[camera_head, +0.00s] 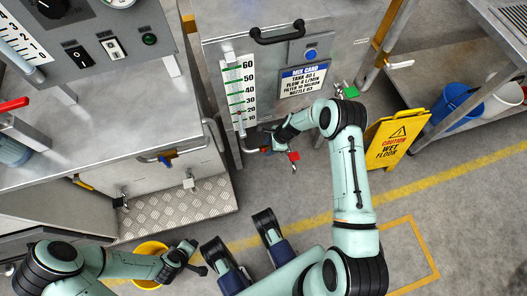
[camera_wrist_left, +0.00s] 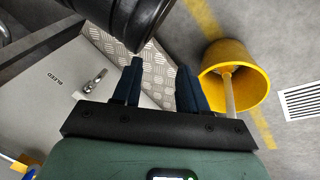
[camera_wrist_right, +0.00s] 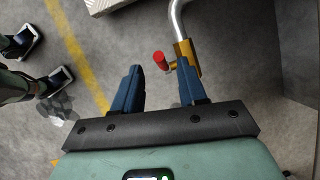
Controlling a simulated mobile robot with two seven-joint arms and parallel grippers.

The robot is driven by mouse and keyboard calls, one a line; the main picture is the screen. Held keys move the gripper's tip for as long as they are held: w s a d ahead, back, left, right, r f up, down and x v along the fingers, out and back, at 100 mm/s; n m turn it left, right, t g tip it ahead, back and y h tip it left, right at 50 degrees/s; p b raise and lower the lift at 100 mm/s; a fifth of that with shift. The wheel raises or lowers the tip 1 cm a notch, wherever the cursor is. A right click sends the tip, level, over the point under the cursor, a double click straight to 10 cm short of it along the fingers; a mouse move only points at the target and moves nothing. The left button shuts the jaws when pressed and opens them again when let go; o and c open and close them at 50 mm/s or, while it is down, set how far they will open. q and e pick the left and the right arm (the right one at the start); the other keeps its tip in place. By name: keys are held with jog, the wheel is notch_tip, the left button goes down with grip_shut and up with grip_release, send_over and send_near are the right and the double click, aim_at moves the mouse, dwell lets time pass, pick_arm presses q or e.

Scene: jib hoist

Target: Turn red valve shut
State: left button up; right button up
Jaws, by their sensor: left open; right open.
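The red valve handle (camera_wrist_right: 160,61) sits on a brass valve body (camera_wrist_right: 188,60) on a bent metal pipe (camera_wrist_right: 176,18) in the right wrist view. In the head view, red (camera_head: 293,156) shows beside my right gripper (camera_head: 278,143), below the metal cabinet. My right gripper is open; in its wrist view the handle shows between the fingertips, nearer the right one. I cannot tell whether they touch. My left gripper (camera_head: 195,257) is open and empty near the floor, beside a yellow bucket (camera_head: 150,248), which also shows in the left wrist view (camera_wrist_left: 240,62).
Another red lever (camera_head: 13,104) is at far left and a blue-handled valve (camera_head: 166,161) under the left bench. A yellow wet-floor sign (camera_head: 396,138) stands right of my right arm. The lower-right floor is mostly clear.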

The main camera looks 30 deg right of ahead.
aim_at(264, 152)
jog(key=b+x, duration=0.1)
jog(key=x, duration=0.4)
jog(key=shift+f, duration=0.1)
pick_arm(q)
jog(key=shift+g, duration=0.7)
jog(key=s+f, duration=0.3)
jog(key=shift+s+a, duration=0.25)
pick_arm(e)
grip_shut()
